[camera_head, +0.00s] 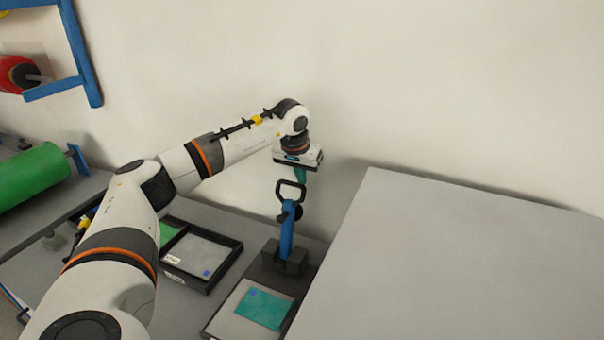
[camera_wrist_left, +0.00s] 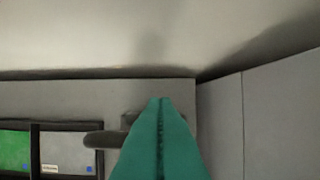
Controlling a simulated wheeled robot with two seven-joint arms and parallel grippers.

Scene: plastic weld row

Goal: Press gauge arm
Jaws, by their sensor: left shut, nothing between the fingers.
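The gauge arm (camera_head: 287,228) is a blue upright lever with a black loop handle (camera_head: 291,190) on top. It rises from a dark block base (camera_head: 284,258) on the bench. My left gripper (camera_head: 300,175) points down just above the loop handle, its teal fingers shut and empty. Whether the fingertips touch the handle cannot be told. In the left wrist view the shut teal fingers (camera_wrist_left: 160,105) cover most of the gauge, and dark parts of it show beside and behind them. My right gripper is not in view.
A teal sheet (camera_head: 264,309) lies on a pale plate in front of the gauge. A black-rimmed tray (camera_head: 227,270) stands to its left. A large grey surface (camera_head: 450,265) fills the right side, close to the gauge. A green roll (camera_head: 30,178) lies at far left. The wall is close behind.

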